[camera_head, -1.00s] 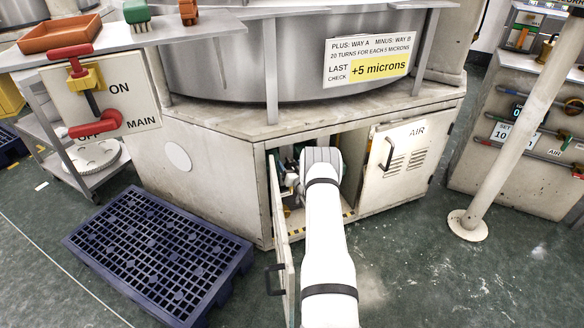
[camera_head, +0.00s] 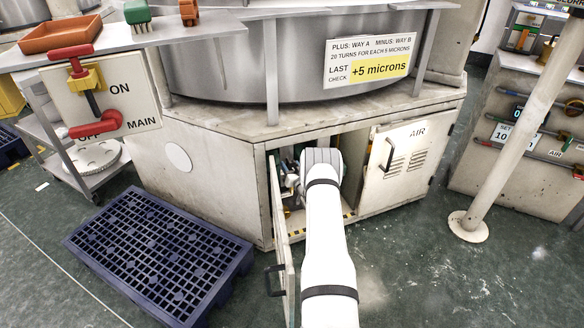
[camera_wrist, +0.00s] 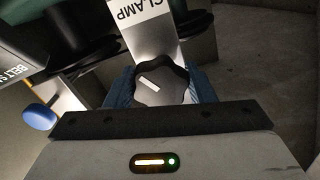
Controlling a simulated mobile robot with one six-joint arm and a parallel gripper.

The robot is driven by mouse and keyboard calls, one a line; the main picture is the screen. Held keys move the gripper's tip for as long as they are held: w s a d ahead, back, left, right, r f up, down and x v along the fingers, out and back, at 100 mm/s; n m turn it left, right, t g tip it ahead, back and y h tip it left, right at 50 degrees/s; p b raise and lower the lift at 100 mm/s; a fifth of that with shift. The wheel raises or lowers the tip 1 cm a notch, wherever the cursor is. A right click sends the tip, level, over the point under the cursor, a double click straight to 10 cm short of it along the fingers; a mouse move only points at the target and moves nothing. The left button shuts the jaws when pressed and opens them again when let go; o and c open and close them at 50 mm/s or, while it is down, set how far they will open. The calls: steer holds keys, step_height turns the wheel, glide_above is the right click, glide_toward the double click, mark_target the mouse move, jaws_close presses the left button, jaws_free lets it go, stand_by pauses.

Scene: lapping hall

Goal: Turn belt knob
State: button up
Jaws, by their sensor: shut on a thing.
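The knob (camera_wrist: 160,84) is black with a lobed rim and a white index mark, seen in the wrist view just below a white label reading CLAMP (camera_wrist: 137,10). My gripper (camera_wrist: 160,92) is shut on this knob, with a blue finger on each side of it. At the left edge of the wrist view is a partly cut-off dark sign reading BELT S (camera_wrist: 22,78). In the head view my gripper is hidden inside the open cabinet (camera_head: 262,195) under the machine, with my arm reaching in.
The open cabinet door (camera_head: 282,245) stands left of my arm. The AIR door (camera_head: 405,160) is on the right. A blue pallet (camera_head: 160,255) lies on the floor at left. A sign (camera_head: 370,62) reads "+5 microns" and "20 turns for each 5 microns". A blue round part (camera_wrist: 41,117) is near the knob.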

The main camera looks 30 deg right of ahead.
steer(key=shift+f, duration=0.1)
steer(key=n+b, duration=0.3)
steer(key=shift+f+n, duration=0.1)
steer(key=shift+n, duration=0.3)
steer(key=n+b, duration=1)
steer(key=n, duration=0.1)
steer(key=shift+r+n+b, duration=0.25)
steer(key=shift+n+b, duration=0.95)
steer(key=shift+n, duration=0.2)
steer(key=o, duration=1)
